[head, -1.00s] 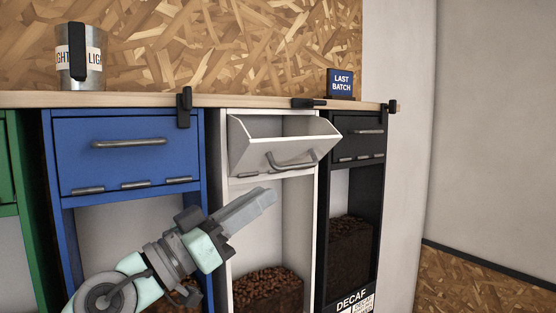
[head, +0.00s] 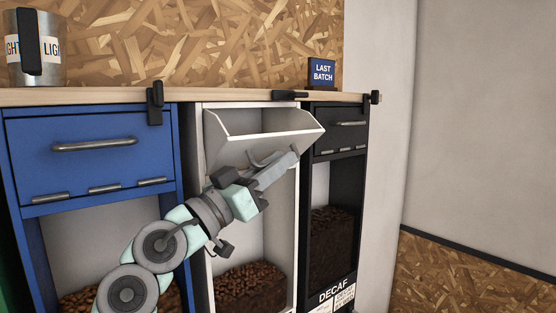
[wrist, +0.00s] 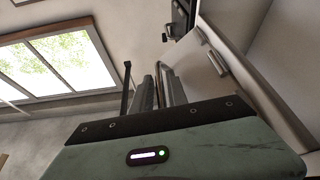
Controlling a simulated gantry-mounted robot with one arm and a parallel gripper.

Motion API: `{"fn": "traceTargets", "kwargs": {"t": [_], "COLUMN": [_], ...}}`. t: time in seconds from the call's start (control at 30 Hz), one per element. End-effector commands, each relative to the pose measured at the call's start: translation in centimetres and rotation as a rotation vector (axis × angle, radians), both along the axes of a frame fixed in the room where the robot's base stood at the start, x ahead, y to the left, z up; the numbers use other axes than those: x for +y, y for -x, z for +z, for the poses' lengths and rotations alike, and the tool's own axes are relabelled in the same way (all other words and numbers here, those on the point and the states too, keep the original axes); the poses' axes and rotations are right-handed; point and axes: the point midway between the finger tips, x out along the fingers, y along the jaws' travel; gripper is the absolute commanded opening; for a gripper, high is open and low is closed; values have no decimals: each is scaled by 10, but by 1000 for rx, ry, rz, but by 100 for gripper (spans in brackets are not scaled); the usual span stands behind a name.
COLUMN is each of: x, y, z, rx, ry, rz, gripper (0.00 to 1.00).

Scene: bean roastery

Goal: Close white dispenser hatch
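The white dispenser hatch (head: 268,147) is tilted open at the top of the white cabinet, its bin leaning outward. Its curved grey handle (head: 257,161) is on the hatch front and is partly hidden by my gripper. My gripper (head: 293,155) is in front of the hatch's lower right part, pointing up and right. The hatch's pale underside (wrist: 240,85) fills the right of that view. I cannot tell whether the fingers touch the hatch or handle.
A blue cabinet (head: 95,155) stands left and a black decaf cabinet (head: 338,138) right, both with drawer fronts shut. The wooden counter (head: 215,97) above holds a metal cup (head: 52,75) and a LAST BATCH sign (head: 321,72). Black clips sit on its edge.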

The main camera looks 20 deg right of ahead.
Motion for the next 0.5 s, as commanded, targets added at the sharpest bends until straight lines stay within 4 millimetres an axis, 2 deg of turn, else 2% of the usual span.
{"fn": "traceTargets", "kwargs": {"t": [0.27,0.5], "x": [-1,-1], "y": [-1,0], "z": [0,0], "rx": [0,0], "ry": [-1,-1], "rz": [0,0], "gripper": [19,0]}}
